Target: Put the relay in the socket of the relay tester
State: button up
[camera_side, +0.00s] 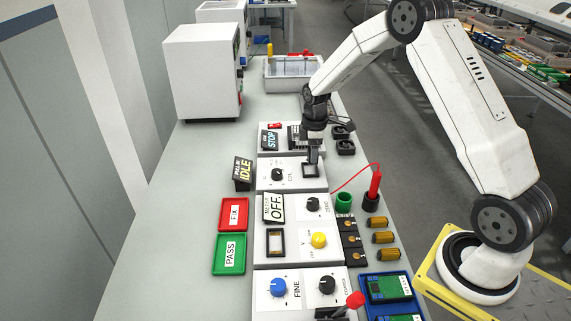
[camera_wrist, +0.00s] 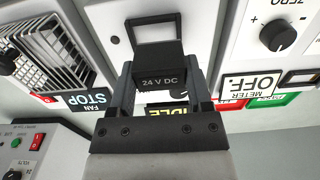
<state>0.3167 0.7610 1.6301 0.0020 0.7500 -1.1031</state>
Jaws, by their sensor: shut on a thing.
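My gripper (camera_wrist: 160,85) is shut on a black relay (camera_wrist: 158,68) marked "24 V DC", with one finger on each side of it. In the side view my gripper (camera_side: 313,142) points down over the relay tester (camera_side: 293,184), a white panel with a black knob. The tester's square, dark-framed socket (camera_side: 310,172) lies just below and in front of the fingers. In the wrist view the socket's frame (camera_wrist: 153,25) shows just beyond the relay, which covers its near part. The relay appears to be above the socket; I cannot tell the exact gap.
An IDLE sign (camera_side: 243,172) stands left of the tester. The STOP panel (camera_side: 270,139) is behind it, and a panel with an OFF sign (camera_side: 274,207) in front. Two black parts (camera_side: 346,147) lie right of the arm. A red probe (camera_side: 375,183) with a wire stands at right.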

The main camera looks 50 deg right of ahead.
jog(key=shift+w+f, duration=0.2)
jog(key=shift+f, duration=0.05)
jog(key=shift+w+f, duration=0.15)
jog(key=shift+f, duration=0.05)
jog(key=shift+d+f, duration=0.1)
jog(key=shift+f, duration=1.4)
jog(key=shift+f, duration=0.15)
jog(key=o, duration=1.3)
notch_tip(320, 180, up, 12)
jog(key=shift+r, duration=0.15)
